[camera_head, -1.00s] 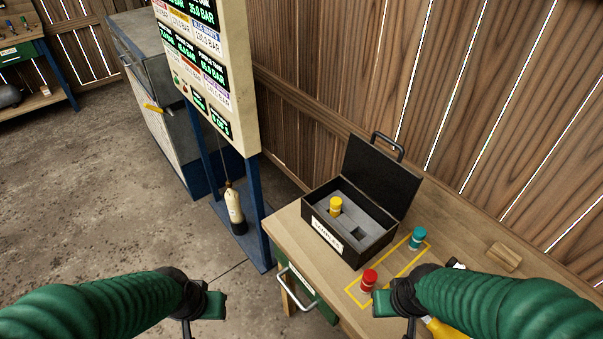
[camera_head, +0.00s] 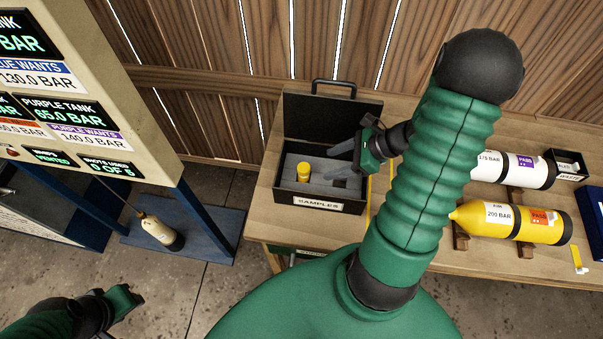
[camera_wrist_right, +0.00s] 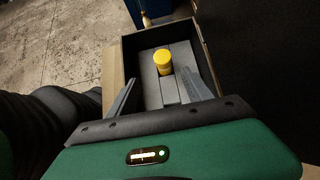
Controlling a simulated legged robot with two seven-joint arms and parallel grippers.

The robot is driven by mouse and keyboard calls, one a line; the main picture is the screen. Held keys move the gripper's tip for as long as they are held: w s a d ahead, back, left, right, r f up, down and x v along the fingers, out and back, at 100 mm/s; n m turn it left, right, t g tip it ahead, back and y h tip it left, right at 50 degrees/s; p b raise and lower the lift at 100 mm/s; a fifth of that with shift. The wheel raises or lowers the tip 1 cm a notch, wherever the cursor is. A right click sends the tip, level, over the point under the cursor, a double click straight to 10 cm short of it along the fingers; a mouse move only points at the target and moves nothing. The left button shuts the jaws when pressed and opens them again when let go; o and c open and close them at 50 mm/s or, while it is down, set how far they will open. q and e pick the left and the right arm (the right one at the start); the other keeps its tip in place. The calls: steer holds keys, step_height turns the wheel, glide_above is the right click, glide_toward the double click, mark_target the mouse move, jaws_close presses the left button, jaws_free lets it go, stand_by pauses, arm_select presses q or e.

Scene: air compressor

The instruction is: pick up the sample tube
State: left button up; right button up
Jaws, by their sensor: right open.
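The sample tube with a yellow cap (camera_head: 303,172) stands upright in the grey insert of the open black samples case (camera_head: 335,205). It also shows in the right wrist view (camera_wrist_right: 163,62), beyond my fingertips and between their lines. My right gripper (camera_head: 338,160) is open and empty, reaching into the case from the right, to the right of the tube and apart from it. Its two fingers show in the right wrist view (camera_wrist_right: 160,84). My left gripper (camera_head: 124,301) is low at the left, far from the case; its finger gap is not clear.
The case's raised lid (camera_head: 335,118) stands behind the insert. My right arm covers part of the wooden table (camera_head: 290,232). A yellow cylinder (camera_head: 550,226) and a white cylinder (camera_head: 530,172) lie to the right. A display panel stands (camera_head: 120,120) at left.

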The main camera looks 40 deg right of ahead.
mark_target(303, 171)
steer(key=x, duration=1.2)
steer(key=shift+w+d+b, duration=0.25)
steer(key=shift+w+b, duration=0.05)
steer(key=shift+b, duration=0.1)
steer(key=shift+d, duration=0.15)
steer(key=shift+c, duration=0.3)
steer(key=shift+d, duration=0.1)
steer(key=c, duration=0.5)
jaws_close()
